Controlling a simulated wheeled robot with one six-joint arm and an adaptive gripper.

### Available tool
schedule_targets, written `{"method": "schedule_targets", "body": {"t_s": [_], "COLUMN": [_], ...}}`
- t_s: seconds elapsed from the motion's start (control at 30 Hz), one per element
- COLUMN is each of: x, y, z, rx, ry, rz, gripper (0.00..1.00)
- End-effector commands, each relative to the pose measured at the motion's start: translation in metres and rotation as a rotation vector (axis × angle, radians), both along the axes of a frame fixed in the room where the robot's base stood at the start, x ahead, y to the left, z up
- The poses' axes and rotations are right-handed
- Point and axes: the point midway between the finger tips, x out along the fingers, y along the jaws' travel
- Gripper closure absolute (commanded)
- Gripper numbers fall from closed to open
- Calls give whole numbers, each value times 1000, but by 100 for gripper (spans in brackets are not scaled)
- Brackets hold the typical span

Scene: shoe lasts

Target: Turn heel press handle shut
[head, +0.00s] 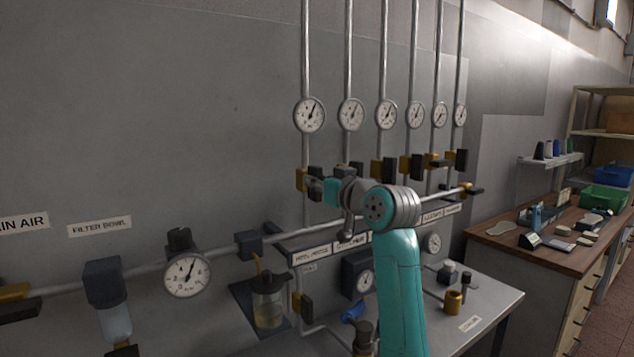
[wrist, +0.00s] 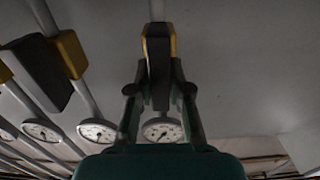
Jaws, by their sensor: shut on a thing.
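The leftmost of the upright pipes carries a brass valve (head: 301,180) with a black handle (head: 315,171), above a label that seems to read heel press (head: 313,254). My gripper (head: 318,186) is at this handle, coming from the right. In the wrist view the two fingers of my gripper (wrist: 158,92) close on both sides of the black handle (wrist: 157,65). The brass body (wrist: 173,42) shows behind the handle. In that view the handle lies about in line with its pipe. My gripper hides part of the handle in the head view.
Several similar valves stand close on the right, one with a black handle (head: 358,168). A neighbouring handle (wrist: 38,72) shows in the wrist view. Round gauges (head: 309,115) sit above. A horizontal pipe (head: 225,259) runs below, over a grey bench (head: 490,300).

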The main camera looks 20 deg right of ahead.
Motion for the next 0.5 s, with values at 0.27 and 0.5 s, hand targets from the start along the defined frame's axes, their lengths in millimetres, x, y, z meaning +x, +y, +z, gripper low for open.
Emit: {"method": "schedule_targets", "body": {"t_s": [0.27,0.5], "x": [0,1], "y": [-1,-2], "z": [0,-1], "rx": [85,261], "ry": [27,85], "rz": [0,0], "gripper": [100,100]}}
